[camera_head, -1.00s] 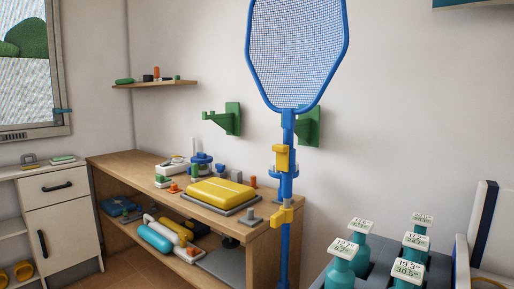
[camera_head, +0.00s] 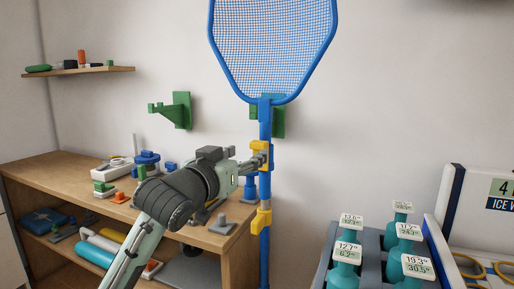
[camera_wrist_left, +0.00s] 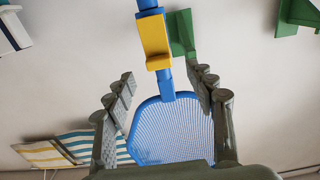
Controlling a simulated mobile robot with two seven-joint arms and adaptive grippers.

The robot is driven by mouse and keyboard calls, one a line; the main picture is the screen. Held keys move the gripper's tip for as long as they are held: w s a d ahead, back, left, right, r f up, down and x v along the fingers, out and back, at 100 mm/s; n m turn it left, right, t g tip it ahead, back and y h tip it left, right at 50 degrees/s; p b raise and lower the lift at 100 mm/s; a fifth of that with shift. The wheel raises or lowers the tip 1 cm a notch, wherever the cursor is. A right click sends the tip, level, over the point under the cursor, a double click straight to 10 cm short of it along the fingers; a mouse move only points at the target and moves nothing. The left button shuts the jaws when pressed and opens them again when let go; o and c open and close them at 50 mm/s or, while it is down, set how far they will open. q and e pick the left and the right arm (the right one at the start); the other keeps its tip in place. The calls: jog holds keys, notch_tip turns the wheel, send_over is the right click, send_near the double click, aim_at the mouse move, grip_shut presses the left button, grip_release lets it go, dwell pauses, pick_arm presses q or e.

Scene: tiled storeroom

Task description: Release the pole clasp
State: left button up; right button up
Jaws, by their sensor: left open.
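A blue pole (camera_head: 265,124) with a blue mesh net (camera_head: 272,45) at its top stands upright before the wall. An upper yellow clasp (camera_head: 258,146) and a lower yellow clasp (camera_head: 261,221) sit on it. My left gripper (camera_head: 260,160) is at the upper clasp and partly covers it. In the left wrist view my left gripper (camera_wrist_left: 166,82) is open and empty, its fingers spread either side of the pole (camera_wrist_left: 166,86). There the yellow clasp (camera_wrist_left: 155,40) shows beyond the fingertips, and the net (camera_wrist_left: 175,130) shows between the fingers. My right gripper is out of view.
A wooden bench (camera_head: 215,238) with several small items stands left of the pole. Green wall brackets (camera_head: 175,109) are behind. Several teal bottles (camera_head: 344,258) with labels stand in a grey rack at right. A white ice sign board (camera_head: 476,212) stands beyond them.

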aim_at(257, 147)
pick_arm(q)
jog(key=x, duration=0.7)
jog(key=shift+d+p, duration=0.1)
jog(key=shift+p, duration=0.3)
jog(key=shift+w+d, duration=0.1)
jog(key=shift+w, duration=0.1)
jog(key=c, duration=1.1)
grip_shut()
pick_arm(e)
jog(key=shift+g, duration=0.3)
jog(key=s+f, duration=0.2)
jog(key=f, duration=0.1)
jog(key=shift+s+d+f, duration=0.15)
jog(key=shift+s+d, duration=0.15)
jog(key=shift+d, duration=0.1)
